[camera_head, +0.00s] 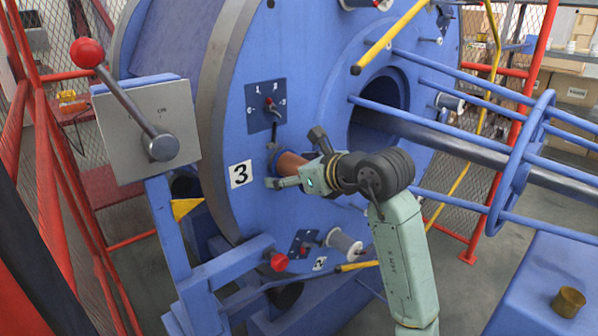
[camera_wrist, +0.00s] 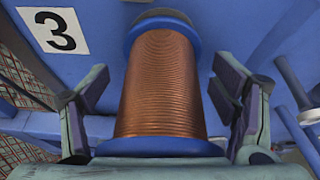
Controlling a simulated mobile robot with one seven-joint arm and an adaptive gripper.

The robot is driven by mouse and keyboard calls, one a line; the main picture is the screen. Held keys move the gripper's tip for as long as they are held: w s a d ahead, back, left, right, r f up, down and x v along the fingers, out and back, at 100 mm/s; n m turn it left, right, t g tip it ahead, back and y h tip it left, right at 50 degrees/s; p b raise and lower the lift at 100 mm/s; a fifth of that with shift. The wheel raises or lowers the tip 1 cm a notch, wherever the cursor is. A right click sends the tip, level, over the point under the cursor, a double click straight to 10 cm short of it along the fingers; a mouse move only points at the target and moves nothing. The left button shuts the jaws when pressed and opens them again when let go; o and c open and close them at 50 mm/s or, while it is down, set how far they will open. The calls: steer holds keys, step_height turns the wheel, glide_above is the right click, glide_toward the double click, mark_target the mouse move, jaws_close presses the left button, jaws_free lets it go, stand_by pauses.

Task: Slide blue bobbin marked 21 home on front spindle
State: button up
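A bobbin with blue flanges and copper-coloured wire (camera_wrist: 160,85) fills the middle of the wrist view. Its far flange is close to the blue disc face (camera_wrist: 240,25); I cannot tell whether it touches. No number 21 shows on it, and the spindle is hidden. In the head view the bobbin (camera_head: 291,164) sits right of the "3" label (camera_head: 241,174), partly hidden by my gripper (camera_head: 303,161). My gripper (camera_wrist: 160,88) has one finger on each side of the bobbin, with a gap visible on both sides. The near flange faces my palm.
A lever plate (camera_head: 266,105) is on the disc above the bobbin. A pale bobbin (camera_head: 343,243) is lower on the disc. A grey control box with a red-knobbed lever (camera_head: 150,125) stands left. Blue cage bars (camera_head: 440,127) extend right. A brass cup (camera_head: 568,302) stands on a blue surface.

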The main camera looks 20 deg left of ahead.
steer(key=shift+v, duration=5)
steer(key=shift+f, duration=0.2)
